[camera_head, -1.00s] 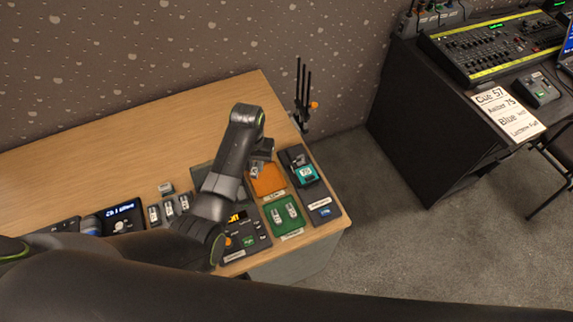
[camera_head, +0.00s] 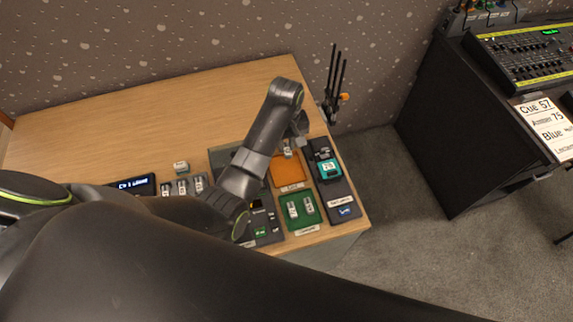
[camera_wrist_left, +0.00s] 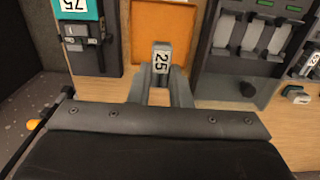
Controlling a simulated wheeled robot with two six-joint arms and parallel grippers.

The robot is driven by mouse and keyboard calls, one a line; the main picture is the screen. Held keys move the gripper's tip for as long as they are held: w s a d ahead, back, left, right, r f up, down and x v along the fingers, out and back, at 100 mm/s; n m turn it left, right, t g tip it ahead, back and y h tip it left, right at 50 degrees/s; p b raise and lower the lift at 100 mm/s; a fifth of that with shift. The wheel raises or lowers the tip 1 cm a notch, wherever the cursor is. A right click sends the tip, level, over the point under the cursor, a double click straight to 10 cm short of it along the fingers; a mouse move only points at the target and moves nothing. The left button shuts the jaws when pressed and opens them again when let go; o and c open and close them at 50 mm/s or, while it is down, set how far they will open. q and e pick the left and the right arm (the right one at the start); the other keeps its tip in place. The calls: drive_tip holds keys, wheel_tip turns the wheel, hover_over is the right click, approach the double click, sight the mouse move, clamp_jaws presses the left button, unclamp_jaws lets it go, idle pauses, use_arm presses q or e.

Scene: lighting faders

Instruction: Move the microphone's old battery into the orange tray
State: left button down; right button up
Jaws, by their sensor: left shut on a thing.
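My left gripper (camera_head: 290,149) is at the far edge of the orange tray (camera_head: 288,173). In the left wrist view the gripper (camera_wrist_left: 161,78) is shut on a small grey battery (camera_wrist_left: 161,57) with a white label reading 25. The battery overlaps the near edge of the orange tray (camera_wrist_left: 182,22) in that view; I cannot tell its height above the tray. The tray's visible floor looks empty. I cannot make out the microphone. My right gripper is not in view.
A green tray (camera_head: 291,224) holding two small pale items stands in front of the orange tray. A dark device with a teal part (camera_head: 328,168) is to its right. Several pale items (camera_head: 183,187) stand left of my arm. A black antenna stand (camera_head: 333,88) rises at the back corner.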

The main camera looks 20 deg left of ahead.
sight(286, 168)
use_arm(q)
wheel_tip(286, 168, down, 9)
drive_tip(key=shift+r, duration=0.1)
drive_tip(key=shift+f, duration=0.35)
drive_tip(key=shift+f, duration=0.2)
drive_tip(key=c, duration=1.3)
unclamp_jaws()
drive_tip(key=shift+c, duration=0.2)
drive_tip(key=shift+r, duration=0.1)
